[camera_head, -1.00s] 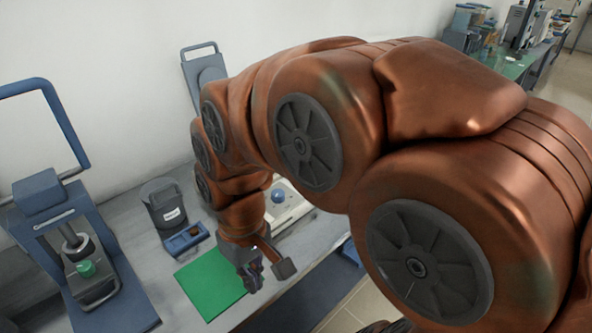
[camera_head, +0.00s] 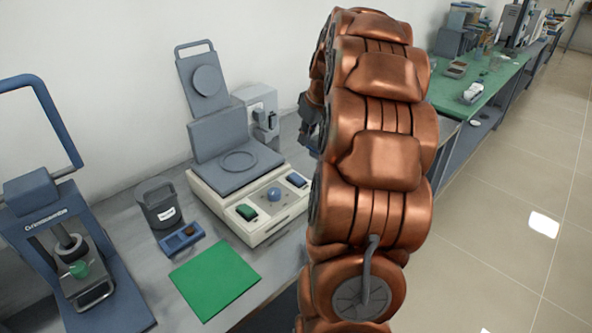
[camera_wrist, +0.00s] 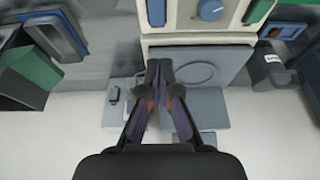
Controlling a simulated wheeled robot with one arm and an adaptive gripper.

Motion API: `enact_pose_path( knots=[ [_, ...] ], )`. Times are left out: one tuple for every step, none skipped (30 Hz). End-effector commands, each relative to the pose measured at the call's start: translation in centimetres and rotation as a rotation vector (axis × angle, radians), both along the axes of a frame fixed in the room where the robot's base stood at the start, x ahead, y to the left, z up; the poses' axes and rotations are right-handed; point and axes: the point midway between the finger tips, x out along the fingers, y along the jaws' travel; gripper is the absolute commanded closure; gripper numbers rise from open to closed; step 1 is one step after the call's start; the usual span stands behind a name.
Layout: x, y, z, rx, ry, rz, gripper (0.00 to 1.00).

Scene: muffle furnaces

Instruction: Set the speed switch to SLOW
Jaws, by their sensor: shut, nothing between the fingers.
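The beige device (camera_head: 255,228) on the bench has a green rocker switch (camera_head: 246,212), a round blue knob (camera_head: 273,194) and a blue rocker switch (camera_head: 297,180) on its front panel. No switch labels are readable, so I cannot tell which is the speed switch or its setting. In the wrist view the blue switch (camera_wrist: 156,12), knob (camera_wrist: 211,10) and green switch (camera_wrist: 257,10) show upside down at the top edge. My gripper (camera_wrist: 160,66) is shut and empty, apart from the switches. In the head view my gripper (camera_head: 309,128) shows partly beside my arm, right of the device.
The device's grey lid (camera_head: 205,85) stands open at the back. A grey box unit (camera_head: 258,112) stands behind right. A dark pot (camera_head: 159,205), small blue tray (camera_head: 182,238), green mat (camera_head: 214,280) and blue press (camera_head: 60,235) are left. My arm hides the bench's right part.

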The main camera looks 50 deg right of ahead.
Motion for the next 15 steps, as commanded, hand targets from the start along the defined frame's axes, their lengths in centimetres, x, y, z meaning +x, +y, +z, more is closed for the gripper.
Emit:
enact_pose_path(
  knots=[
    [-0.04,-0.53,-0.06,-0.002,-0.003,-0.003,1.00],
    [-0.06,-0.68,-0.06,-0.003,-0.004,-0.003,1.00],
    [-0.05,-0.79,-0.06,-0.004,-0.005,-0.003,1.00],
    [-0.05,-0.82,-0.05,-0.004,-0.005,-0.003,1.00],
    [-0.05,-0.82,-0.04,-0.004,-0.006,-0.003,1.00],
    [-0.05,-0.79,-0.04,-0.004,-0.005,-0.003,1.00],
    [-0.05,-0.78,-0.04,-0.004,-0.005,-0.003,1.00],
    [-0.05,-0.77,-0.04,-0.004,-0.005,-0.003,1.00],
    [-0.05,-0.76,-0.03,-0.004,-0.005,-0.003,1.00],
    [-0.05,-0.76,-0.03,-0.004,-0.005,-0.003,1.00],
    [-0.05,-0.75,-0.04,-0.004,-0.005,-0.003,1.00],
    [-0.04,-0.75,-0.06,-0.004,-0.005,-0.003,1.00],
    [-0.01,-0.74,-0.12,-0.004,-0.005,-0.002,1.00],
    [0.03,-0.73,-0.21,-0.004,-0.005,-0.002,1.00],
    [0.11,-0.73,-0.39,-0.004,-0.005,-0.002,1.00]
  ],
)
